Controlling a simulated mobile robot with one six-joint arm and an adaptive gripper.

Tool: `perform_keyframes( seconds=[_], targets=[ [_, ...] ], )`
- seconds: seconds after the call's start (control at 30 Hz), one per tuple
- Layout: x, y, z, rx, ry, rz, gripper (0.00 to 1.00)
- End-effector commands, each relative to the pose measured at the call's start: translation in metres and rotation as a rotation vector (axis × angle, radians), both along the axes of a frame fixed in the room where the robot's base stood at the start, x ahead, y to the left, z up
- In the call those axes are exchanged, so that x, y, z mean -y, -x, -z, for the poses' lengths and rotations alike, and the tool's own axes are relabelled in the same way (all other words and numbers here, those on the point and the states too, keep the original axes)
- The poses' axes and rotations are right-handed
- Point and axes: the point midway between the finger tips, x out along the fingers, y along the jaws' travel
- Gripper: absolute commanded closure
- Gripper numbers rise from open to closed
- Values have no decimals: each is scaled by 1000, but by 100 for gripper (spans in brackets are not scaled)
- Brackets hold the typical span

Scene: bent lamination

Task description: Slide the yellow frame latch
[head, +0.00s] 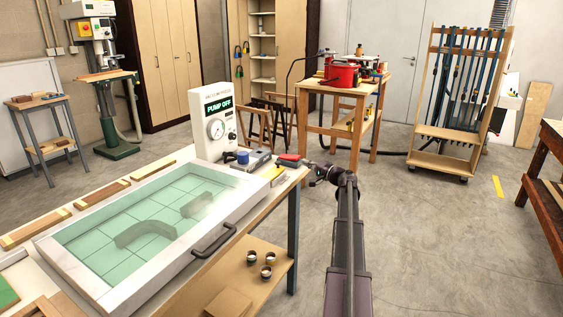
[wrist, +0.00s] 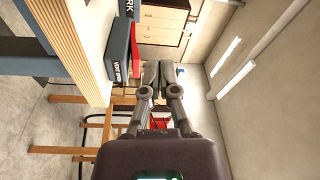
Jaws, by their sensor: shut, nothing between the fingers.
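The white-rimmed press frame (head: 222,213) lies flat over the green gridded bed on the bench, with a dark handle (head: 213,241) on its near side. A small yellow piece (head: 273,174) sits by the frame's far right corner; it looks like the latch, but its details are too small to tell. My gripper (head: 309,165) is just off the bench's right end, to the right of the yellow piece and apart from it. In the wrist view my gripper's fingers (wrist: 162,72) are together and empty. I cannot make out the yellow latch in that view.
A gauge box (head: 213,125) reading "PUMP OFF" stands behind the frame. The bench edge (wrist: 92,45) is at left in the wrist view.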

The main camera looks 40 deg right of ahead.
Motion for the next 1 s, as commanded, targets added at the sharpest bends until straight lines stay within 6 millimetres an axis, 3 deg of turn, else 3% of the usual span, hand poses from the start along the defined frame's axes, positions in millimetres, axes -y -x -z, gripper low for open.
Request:
perform_keyframes(
  seconds=[0.37, 0.93, 1.0],
  targets=[
    [-3, -16, -1, 1, 0, -2, 100],
    [-21, -96, -7, 0, 0, -3, 100],
    [-28, -98, -5, 0, 0, -3, 100]
  ],
)
